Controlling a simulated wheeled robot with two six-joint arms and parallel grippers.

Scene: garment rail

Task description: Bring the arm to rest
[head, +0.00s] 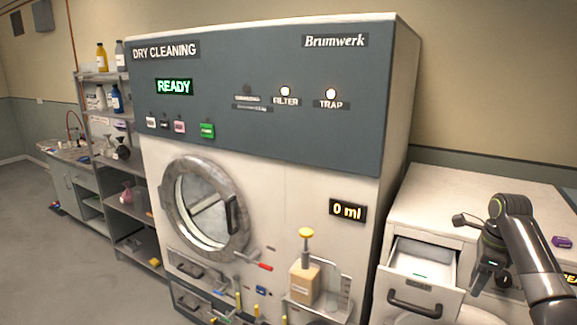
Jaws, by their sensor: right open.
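My right arm (533,255) comes in from the lower right, dark and bent at its upper joint. Its right gripper (490,281) hangs downward in front of the white cabinet, at the right side of a pulled-out drawer (422,262). The gripper is open and I see nothing held in it. Whether it touches the drawer or cabinet I cannot tell. My left gripper is out of the picture.
A dry cleaning machine (270,98) fills the middle, its display reading READY and its round door (203,207) appearing shut. A yellow-topped dispenser (305,275) stands on a small ledge. Shelves (127,215) with bottles stand left. Open floor (45,265) lies at far left.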

